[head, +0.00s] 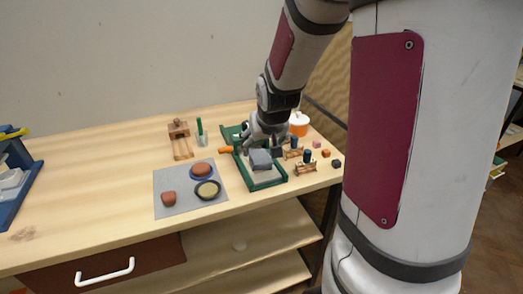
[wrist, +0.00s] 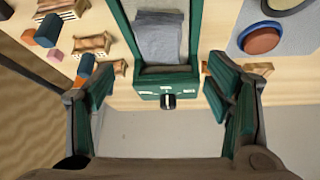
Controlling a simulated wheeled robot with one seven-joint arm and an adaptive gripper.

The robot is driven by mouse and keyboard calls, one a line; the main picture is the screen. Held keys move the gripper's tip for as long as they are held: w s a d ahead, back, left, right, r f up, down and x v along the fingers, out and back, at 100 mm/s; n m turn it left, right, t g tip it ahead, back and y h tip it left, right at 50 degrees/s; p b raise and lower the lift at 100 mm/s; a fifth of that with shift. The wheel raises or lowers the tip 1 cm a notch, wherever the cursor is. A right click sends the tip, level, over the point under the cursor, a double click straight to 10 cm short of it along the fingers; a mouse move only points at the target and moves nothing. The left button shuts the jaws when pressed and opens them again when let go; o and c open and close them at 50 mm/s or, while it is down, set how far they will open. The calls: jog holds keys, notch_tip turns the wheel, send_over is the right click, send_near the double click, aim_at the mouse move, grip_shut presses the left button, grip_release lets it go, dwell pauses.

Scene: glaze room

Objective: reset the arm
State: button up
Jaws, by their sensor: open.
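My gripper (head: 262,146) is above the back end of a green tray-like device (head: 268,184) on the wooden table. In the wrist view my gripper (wrist: 160,82) is open, its green-padded fingers wide apart with nothing between them. The green device (wrist: 122,22) lies beyond the fingers, its front panel with a black knob facing the camera. I cannot tell the exact height of the fingers above the table.
A grey mat (head: 172,204) left of the device bears reddish lumps and a dark-rimmed round dish (head: 207,190). Small wooden racks (head: 306,168) and coloured blocks stand to the right. An orange-and-white pot (head: 299,124) is behind. A blue rack (head: 18,190) stands far left. The left tabletop is mostly clear.

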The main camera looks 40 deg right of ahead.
jog(key=shift+v, duration=1.75)
jog(key=shift+a, duration=0.1)
jog(key=s+a+r+n+g+y, duration=0.1)
jog(key=s+a+r, duration=0.3)
jog(key=s+a, duration=0.5)
jog(key=s+a+r+n+y+p, duration=0.1)
jog(key=s+a+r+n, duration=0.2)
jog(key=s+a, duration=0.6)
jog(key=s+r, duration=0.2)
jog(key=s, duration=0.2)
jog(key=shift+r+n+g+y, duration=0.25)
jog(key=shift+n+g+y, duration=0.15)
